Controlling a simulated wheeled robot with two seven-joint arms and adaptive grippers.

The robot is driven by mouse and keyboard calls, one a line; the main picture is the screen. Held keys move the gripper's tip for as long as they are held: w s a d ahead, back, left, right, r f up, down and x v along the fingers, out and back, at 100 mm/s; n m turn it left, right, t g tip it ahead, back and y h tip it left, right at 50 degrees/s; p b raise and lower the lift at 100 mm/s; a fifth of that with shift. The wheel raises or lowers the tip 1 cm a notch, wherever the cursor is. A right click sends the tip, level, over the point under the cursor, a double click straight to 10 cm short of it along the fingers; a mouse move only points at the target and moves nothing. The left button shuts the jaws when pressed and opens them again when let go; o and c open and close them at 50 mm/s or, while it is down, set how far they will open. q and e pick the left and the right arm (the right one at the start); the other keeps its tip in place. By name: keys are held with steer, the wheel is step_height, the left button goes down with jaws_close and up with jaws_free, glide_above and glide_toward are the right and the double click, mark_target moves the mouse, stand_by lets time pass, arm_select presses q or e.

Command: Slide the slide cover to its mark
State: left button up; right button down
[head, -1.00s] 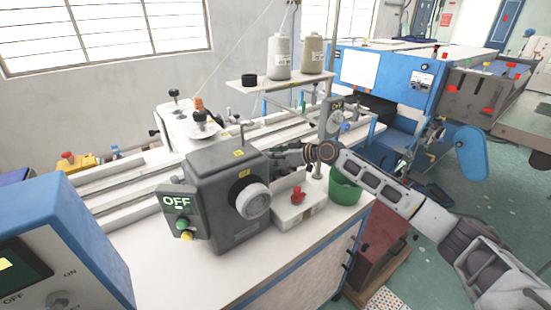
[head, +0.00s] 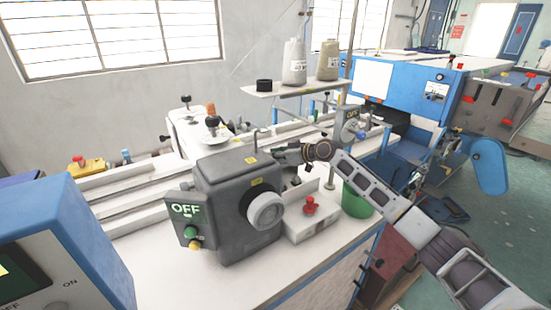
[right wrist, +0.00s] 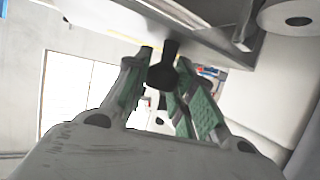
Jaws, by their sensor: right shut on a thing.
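My right gripper (head: 284,155) reaches in from the right and is just behind the right end of the grey machine head (head: 232,200). In the right wrist view, its green-padded fingers (right wrist: 160,85) are shut around a black knob (right wrist: 163,68). The knob meets the edge of a pale metal plate (right wrist: 180,22), which may be the slide cover; I cannot tell for sure. No mark can be made out. In the head view the knob is hidden by the gripper. My left gripper is not in view.
A white box with a red button (head: 310,206) and a green bin (head: 356,200) stand close below my right arm. A shelf (head: 288,90) with thread cones is above and behind. A blue control box (head: 60,245) is at the front left.

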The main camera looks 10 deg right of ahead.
steer(key=c, duration=1.4)
jaws_free()
steer(key=shift+w+d+r, duration=0.1)
steer(key=shift+r, duration=0.05)
steer(key=shift+o, duration=1.1)
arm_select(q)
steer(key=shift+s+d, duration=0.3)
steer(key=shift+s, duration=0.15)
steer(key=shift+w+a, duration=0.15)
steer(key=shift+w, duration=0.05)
arm_select(e)
steer(key=v, duration=1.2)
